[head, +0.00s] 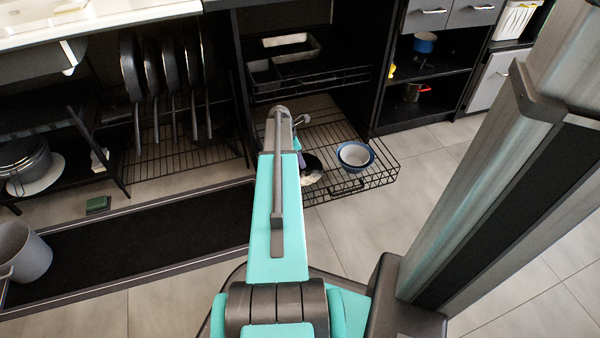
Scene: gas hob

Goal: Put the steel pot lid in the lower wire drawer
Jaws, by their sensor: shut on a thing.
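The lower wire drawer (372,184) is pulled out near the floor, in the middle of the head view. My arm reaches over its left part. My gripper (301,160) is mostly hidden behind the arm and is shut on the steel pot lid (312,178). The lid shows as a small round shape, dark with a bright lower edge, at the drawer's left front. I cannot tell whether it touches the drawer's wires. A blue bowl (355,155) with a pale inside stands in the drawer, right of the lid.
The upper wire drawer (340,77) holds trays above the lower drawer's back. Several upright pans (168,75) stand on a wire rack at left. A grey pot (24,252) and green sponge (98,205) are at lower left. Floor right of the drawer is clear.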

